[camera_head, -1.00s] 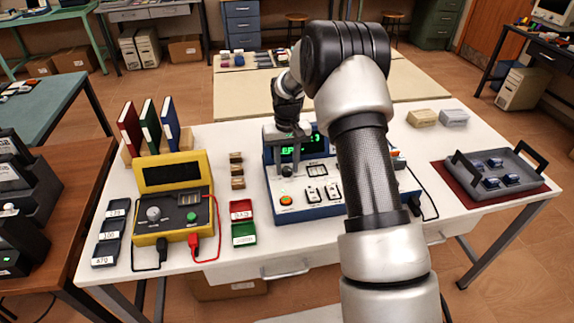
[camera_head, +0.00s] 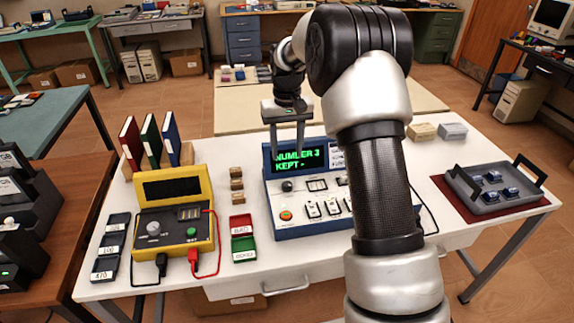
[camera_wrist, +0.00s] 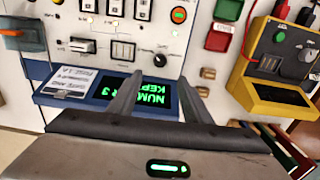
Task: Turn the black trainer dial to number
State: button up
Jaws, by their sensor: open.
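The blue-and-white trainer (camera_head: 318,228) stands on the white table. Its small black dial (camera_head: 287,186) is at the left of the panel, below a screen (camera_head: 298,158) with green text that looks like "NUMBER 3 KEPT -". In the wrist view the black dial (camera_wrist: 159,60) lies just beyond the fingertips, and the screen appears upside down. My gripper (camera_head: 287,150) is open and empty, raised above the dial, its fingers in front of the screen and apart from the dial. The wrist view shows both fingers of my gripper (camera_wrist: 160,82) spread. The dial's pointer is too small to read.
A yellow meter (camera_head: 173,215) with cables stands left of the trainer. Red and green trays (camera_head: 242,243) and small wooden blocks (camera_head: 236,185) lie between them. A grey tray (camera_head: 470,196) sits at the right on a red mat. My arm hides the trainer's right part.

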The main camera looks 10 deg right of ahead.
notch_tip(320, 180, up, 5)
jog(key=shift+r, duration=0.15)
